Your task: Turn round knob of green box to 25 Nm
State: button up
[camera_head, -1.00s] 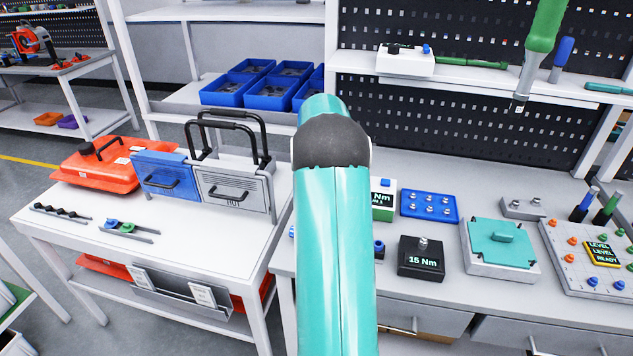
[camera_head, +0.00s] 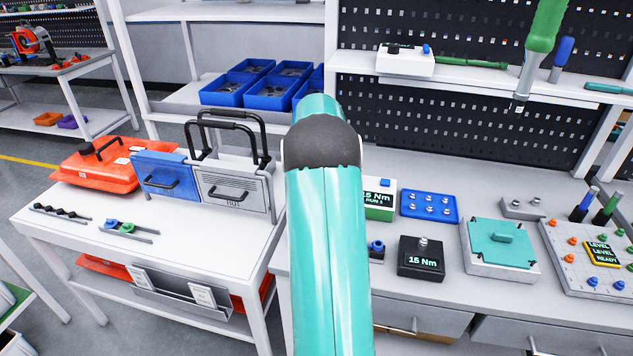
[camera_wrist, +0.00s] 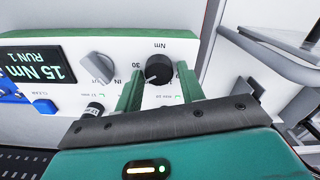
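The green box (camera_head: 380,213), white-fronted with a green edge, stands on the right bench, partly hidden behind my arm. Its display (camera_wrist: 34,68) reads 15 Nm, RUN 1, upside down in the wrist view. The black round knob (camera_wrist: 158,69) sits below an Nm mark, with 30 printed to its left. My gripper (camera_wrist: 160,72) is open, with its green fingers on either side of this knob. A small gap shows at the left finger; I cannot tell whether the right finger touches. My gripper is hidden in the head view.
A grey lever knob (camera_wrist: 97,67) sits left of the fingers, and a blue button (camera_wrist: 45,107) is further left. A black 15 Nm box (camera_head: 421,258) and a blue tray (camera_head: 429,206) stand close to the green box.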

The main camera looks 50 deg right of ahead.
jog(key=shift+o, duration=0.9)
notch_tip(320, 180, up, 14)
jog(key=shift+f, duration=0.15)
